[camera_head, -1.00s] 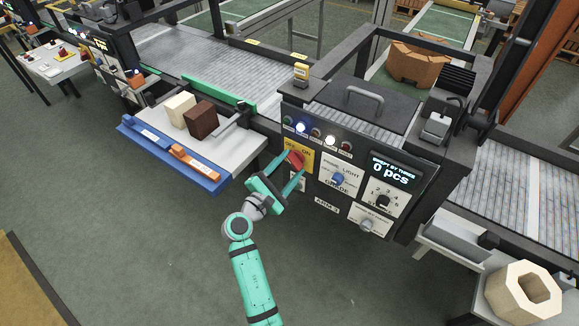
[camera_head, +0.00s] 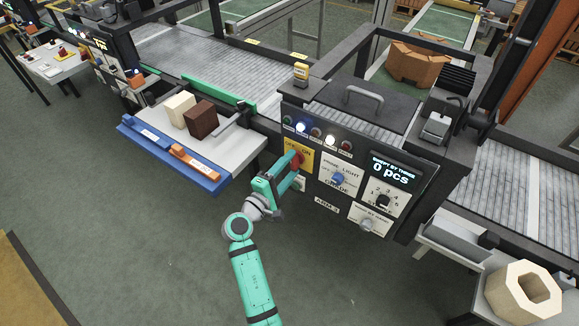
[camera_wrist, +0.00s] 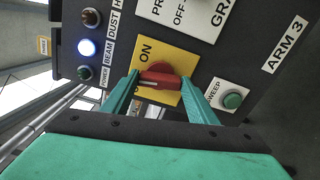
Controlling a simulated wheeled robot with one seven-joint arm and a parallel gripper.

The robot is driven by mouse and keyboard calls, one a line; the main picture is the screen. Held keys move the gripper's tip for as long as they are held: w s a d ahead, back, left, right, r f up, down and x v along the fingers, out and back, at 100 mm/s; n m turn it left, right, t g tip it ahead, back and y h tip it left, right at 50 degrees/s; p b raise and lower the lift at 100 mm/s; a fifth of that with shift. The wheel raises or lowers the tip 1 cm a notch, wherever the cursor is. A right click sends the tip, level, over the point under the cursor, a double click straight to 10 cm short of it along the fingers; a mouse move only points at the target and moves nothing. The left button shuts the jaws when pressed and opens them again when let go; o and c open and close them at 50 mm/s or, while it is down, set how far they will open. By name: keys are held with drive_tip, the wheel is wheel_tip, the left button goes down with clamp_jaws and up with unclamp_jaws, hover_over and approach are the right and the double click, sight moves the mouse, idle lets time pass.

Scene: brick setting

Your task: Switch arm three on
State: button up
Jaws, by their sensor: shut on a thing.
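The red rotary switch (camera_wrist: 160,80) sits on a yellow plate (camera_wrist: 185,30) marked ON, with its other word mostly covered by my finger. My gripper (camera_wrist: 165,92) is shut on the switch's red bar, one green finger on each side, in the wrist view. The same panel, labelled ARM 3 (camera_head: 327,207), shows in the head view, with the red switch (camera_head: 296,158) partly behind my gripper (camera_head: 291,167). The POWER lamp (camera_wrist: 85,72) is dim green; the BEAM lamp (camera_wrist: 86,47) glows blue-white.
A green SWEEP button (camera_wrist: 232,100) is close to one finger. A blue knob (camera_head: 338,179), a black dial (camera_head: 384,200) and a counter display (camera_head: 391,170) lie to the right. A tray with a blue front edge (camera_head: 160,152) juts out left of the panel.

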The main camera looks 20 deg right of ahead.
drive_tip(key=m, duration=0.5)
drive_tip(key=shift+f+m, duration=0.1)
drive_tip(key=shift+m, duration=0.2)
drive_tip(key=m, duration=0.5)
drive_tip(key=shift+f+m, duration=0.1)
drive_tip(key=shift+m, duration=0.3)
drive_tip(key=o, duration=1)
drive_tip(key=shift+o, duration=0.2)
drive_tip(key=shift+a, duration=0.15)
drive_tip(key=v, duration=1)
drive_tip(key=shift+s+a, duration=0.25)
